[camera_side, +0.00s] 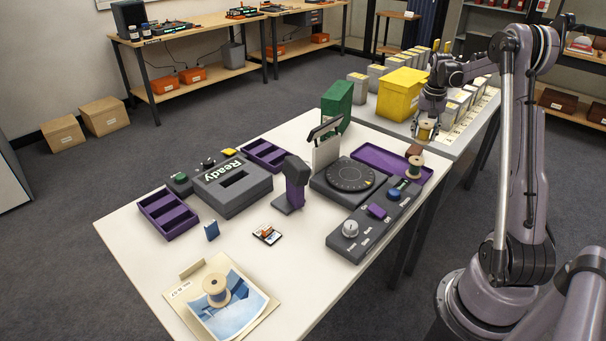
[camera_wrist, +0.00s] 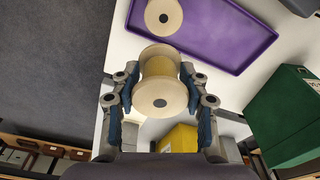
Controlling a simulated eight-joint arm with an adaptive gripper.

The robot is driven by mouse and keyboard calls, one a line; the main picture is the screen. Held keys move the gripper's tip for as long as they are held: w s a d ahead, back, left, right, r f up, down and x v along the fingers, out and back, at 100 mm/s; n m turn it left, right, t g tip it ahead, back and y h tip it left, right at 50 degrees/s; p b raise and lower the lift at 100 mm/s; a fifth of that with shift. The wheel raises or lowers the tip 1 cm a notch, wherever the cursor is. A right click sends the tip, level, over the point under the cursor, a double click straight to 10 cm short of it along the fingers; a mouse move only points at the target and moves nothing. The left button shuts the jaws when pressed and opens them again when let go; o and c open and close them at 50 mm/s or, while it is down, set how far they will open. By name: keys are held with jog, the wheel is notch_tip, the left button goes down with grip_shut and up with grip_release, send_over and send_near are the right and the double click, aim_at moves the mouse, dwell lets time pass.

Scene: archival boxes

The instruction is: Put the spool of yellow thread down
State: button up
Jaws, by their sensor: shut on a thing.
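My gripper (camera_side: 427,116) is shut on the spool of yellow thread (camera_side: 427,131), holding it in the air above the right end of the table. In the wrist view the held spool (camera_wrist: 160,68) sits between the two fingers, with its pale round flange facing the camera. A purple tray (camera_side: 372,158) lies below and to the left of it in the side view. Another spool (camera_side: 415,169) stands at the tray's right end; its top flange shows in the wrist view (camera_wrist: 163,14). A third spool (camera_side: 216,290) stands on a photograph at the table's front left.
A turntable device (camera_side: 348,179) and a grey control box (camera_side: 372,222) stand beside the tray. A green box (camera_side: 338,104) is behind it. A yellow box (camera_side: 403,94) and several grey boxes stand on the neighbouring table. Much of the tray's floor (camera_wrist: 225,25) is bare.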

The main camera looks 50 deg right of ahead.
aim_at(391, 164)
jog(key=s, duration=0.1)
jog(key=s+a, duration=0.1)
jog(key=s, duration=0.1)
jog(key=shift+f, duration=0.2)
jog(key=w+f, duration=0.2)
jog(key=w, duration=0.1)
jog(key=w+a+f, duration=0.1)
jog(key=w+f, duration=0.1)
jog(key=w, duration=0.2)
jog(key=w+a+f, duration=0.1)
jog(key=w+f, duration=0.1)
jog(key=w, duration=0.1)
jog(key=shift+w+a+f, duration=0.2)
jog(key=shift+w+f, duration=0.05)
jog(key=shift+f, duration=2.05)
jog(key=shift+f, duration=0.2)
jog(key=o, duration=1.1)
jog(key=shift+o, duration=0.2)
jog(key=shift+r, duration=0.1)
